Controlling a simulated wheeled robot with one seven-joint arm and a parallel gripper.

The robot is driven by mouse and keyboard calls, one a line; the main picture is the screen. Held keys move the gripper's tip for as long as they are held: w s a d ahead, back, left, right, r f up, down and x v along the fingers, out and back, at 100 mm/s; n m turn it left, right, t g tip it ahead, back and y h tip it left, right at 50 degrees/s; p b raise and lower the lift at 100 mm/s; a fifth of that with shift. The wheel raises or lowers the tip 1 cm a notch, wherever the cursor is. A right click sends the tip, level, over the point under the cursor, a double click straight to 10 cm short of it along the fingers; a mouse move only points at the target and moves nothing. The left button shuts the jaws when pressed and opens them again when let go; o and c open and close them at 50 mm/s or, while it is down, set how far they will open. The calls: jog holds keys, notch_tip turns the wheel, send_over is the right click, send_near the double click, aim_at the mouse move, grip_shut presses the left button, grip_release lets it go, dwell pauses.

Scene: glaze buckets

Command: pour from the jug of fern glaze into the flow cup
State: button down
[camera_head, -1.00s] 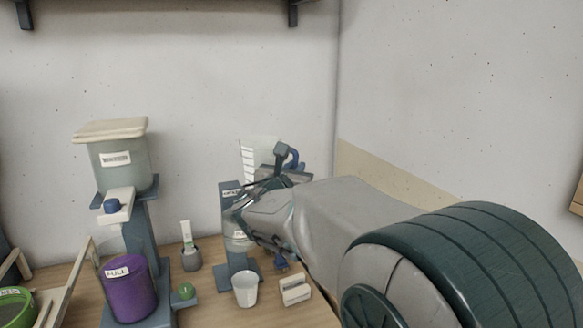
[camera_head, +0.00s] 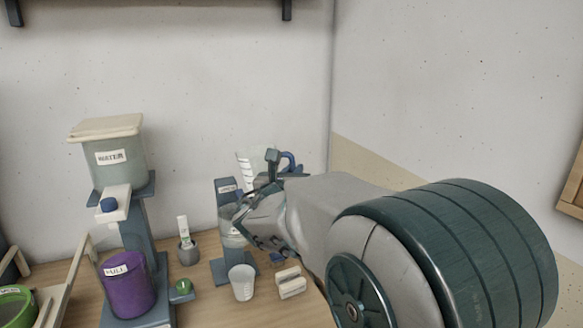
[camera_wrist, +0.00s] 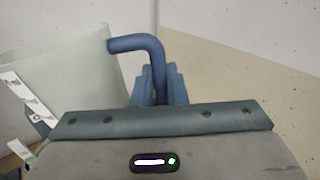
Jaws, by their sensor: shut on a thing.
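The jug (camera_head: 245,161) is pale and translucent, with dark measuring marks and a blue handle (camera_head: 289,160). My gripper (camera_wrist: 158,88) is shut on the handle, which shows between its fingers in the wrist view, with the pale jug wall (camera_wrist: 80,75) to the left. The jug is raised behind a blue-grey stand (camera_head: 228,200) with a small label, and leans slightly. My wrist hides much of it. A translucent labelled part (camera_head: 231,236) shows low on the stand; I cannot tell whether it is the flow cup. No glaze stream is visible.
A clear cup (camera_head: 242,283) stands in front of the stand, beside a cream block (camera_head: 291,283). To the left are a water tank (camera_head: 118,165) on a tower, a purple bucket (camera_head: 127,287), a grey pot (camera_head: 188,253) and a green bucket (camera_head: 12,305). Walls stand close behind.

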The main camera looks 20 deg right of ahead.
jog(key=shift+s+d+r+n+p, duration=0.15)
jog(key=shift+r+n+p, duration=0.75)
jog(key=shift+p, duration=0.7)
jog(key=shift+f+n+b, duration=0.4)
jog(key=shift+f+b, duration=0.1)
jog(key=shift+f, duration=0.55)
jog(key=shift+r, duration=0.25)
jog(key=shift+f+b, duration=0.8)
jog(key=shift+r+n+p, duration=0.5)
jog(key=shift+f+b, duration=0.6)
jog(key=shift+f, duration=0.05)
jog(key=shift+r+n+p, duration=0.8)
jog(key=shift+r+p, duration=0.05)
jog(key=shift+p, duration=0.05)
jog(key=shift+w+a+r+n+p, duration=0.3)
jog(key=shift+n+p, duration=0.1)
jog(key=shift+n, duration=0.1)
jog(key=shift+f+b, duration=0.6)
jog(key=shift+f, duration=0.15)
jog(key=shift+w+a+r+n+p, duration=0.15)
jog(key=shift+r+n+p, duration=0.35)
jog(key=shift+r+p, duration=0.25)
jog(key=shift+a+f, duration=0.1)
jog(key=shift+f, duration=0.05)
